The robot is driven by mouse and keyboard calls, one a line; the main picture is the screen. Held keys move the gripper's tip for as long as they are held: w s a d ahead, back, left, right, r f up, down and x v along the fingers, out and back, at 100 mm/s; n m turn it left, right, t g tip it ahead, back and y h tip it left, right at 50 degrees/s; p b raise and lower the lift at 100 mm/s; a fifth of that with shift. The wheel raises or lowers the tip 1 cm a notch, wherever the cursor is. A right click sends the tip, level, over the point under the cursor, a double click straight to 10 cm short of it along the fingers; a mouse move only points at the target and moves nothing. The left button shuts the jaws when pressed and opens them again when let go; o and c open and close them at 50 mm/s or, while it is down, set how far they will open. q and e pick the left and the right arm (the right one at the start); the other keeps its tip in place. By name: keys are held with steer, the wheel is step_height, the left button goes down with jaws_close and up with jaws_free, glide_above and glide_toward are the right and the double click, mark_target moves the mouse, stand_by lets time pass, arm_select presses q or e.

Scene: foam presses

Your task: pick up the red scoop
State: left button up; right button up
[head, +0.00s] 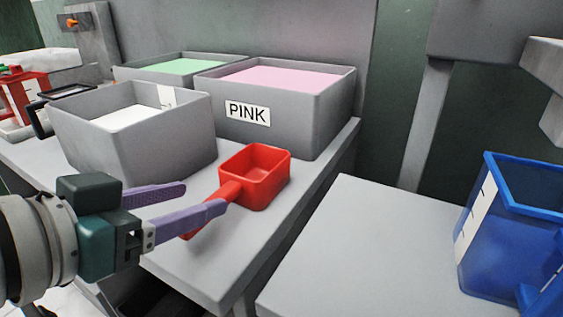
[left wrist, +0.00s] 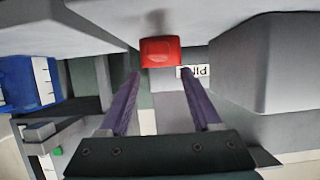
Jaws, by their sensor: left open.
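The red scoop (head: 255,178) lies on the grey table near its right edge, open side up. Its handle points toward the front left. My left gripper (head: 205,197) is open, with its purple fingers pointing at the scoop by the handle. The nearer finger covers part of the handle; whether the handle lies between the fingers I cannot tell. In the left wrist view the scoop's red body (left wrist: 160,51) shows just beyond and between the fingertips of the left gripper (left wrist: 160,74). My right gripper is not in view.
A grey bin labelled PINK (head: 290,128) stands behind the scoop. A grey bin with white contents (head: 150,150) stands left of it, close to my gripper. A bin with green contents (head: 150,75) is farther back. A blue container (head: 500,245) stands on the separate right-hand surface (head: 350,250).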

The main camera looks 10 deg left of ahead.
mark_target(224, 191)
arm_select(q)
steer(key=b+x, duration=0.1)
steer(key=x, duration=0.5)
steer(key=shift+w+f+b, duration=0.15)
steer(key=shift+b, duration=0.15)
jaws_close()
stand_by(0.4)
